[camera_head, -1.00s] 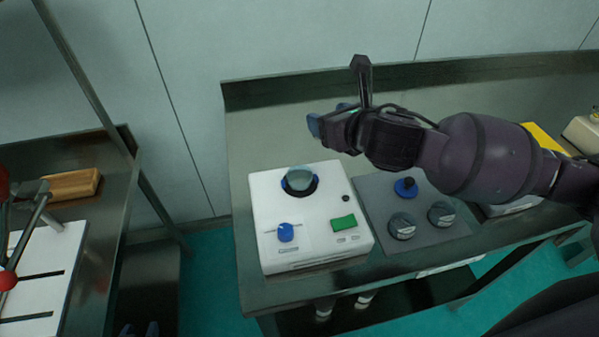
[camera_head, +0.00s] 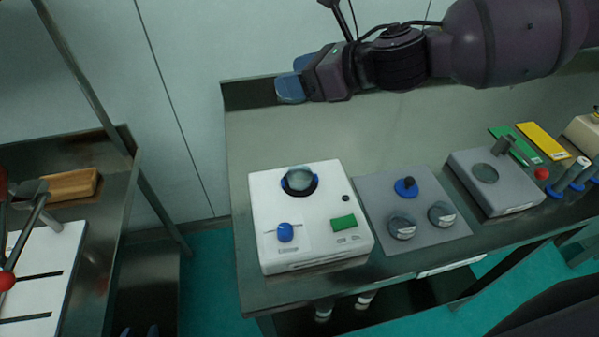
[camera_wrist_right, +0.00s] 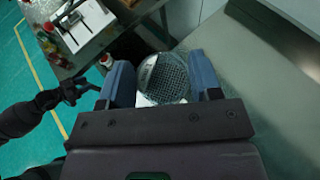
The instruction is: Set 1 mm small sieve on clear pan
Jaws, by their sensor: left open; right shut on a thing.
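The clear pan (camera_head: 299,179) appears as a round, see-through piece seated in the dark ring on top of the white shaker (camera_head: 270,208). My right gripper (camera_head: 297,79) is raised at the back, above and behind the shaker, well clear of it. In the right wrist view, a round mesh sieve with a clear rim (camera_wrist_right: 165,79) sits between its blue fingers, which are shut on it. The sieve cannot be made out in the head view.
A grey panel with knobs (camera_head: 432,232) lies right of the shaker. Beyond it stand a grey box (camera_head: 512,201), green and yellow pads (camera_head: 541,140) and blue-based cylinders (camera_head: 571,175). A side table (camera_head: 99,250) stands at the left, across a gap. The bench behind the shaker is clear.

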